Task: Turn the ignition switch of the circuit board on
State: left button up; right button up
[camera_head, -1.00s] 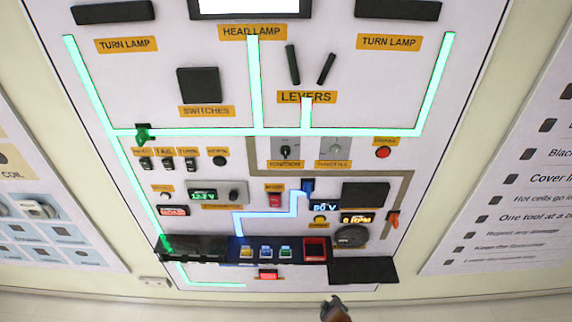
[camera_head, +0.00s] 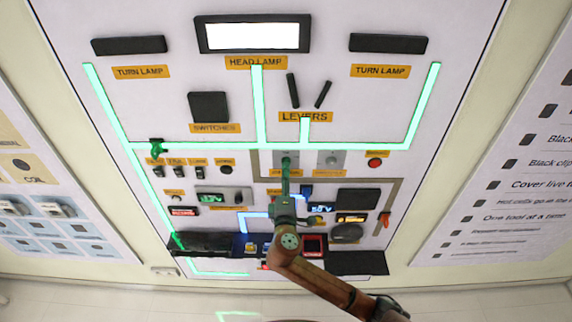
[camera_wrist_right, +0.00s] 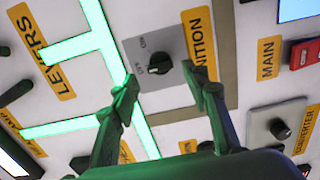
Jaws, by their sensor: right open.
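The ignition switch (camera_wrist_right: 160,63) is a dark round knob on a grey plate beside the orange IGNITION label (camera_wrist_right: 200,42). In the right wrist view its small ON and OFF markings lie to its left, and the knob sits nearer the lower one. My right gripper (camera_wrist_right: 160,74) is open, with its two dark green fingers on either side of the knob in the picture; contact cannot be told. In the head view my right gripper (camera_head: 286,172) reaches up the circuit board (camera_head: 350,100) and hides most of the switch. My left gripper is not in view.
A second knob plate (camera_head: 331,160) and a red button (camera_head: 375,163) are right of the ignition switch. Glowing green strips (camera_head: 370,146) cross the board. A dark shelf (camera_head: 355,263) juts out below. Another converter knob (camera_wrist_right: 280,128) shows in the wrist view.

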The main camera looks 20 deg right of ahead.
jog(key=p+x, duration=0.1)
jog(key=x, duration=0.4)
jog(key=c, duration=1.1)
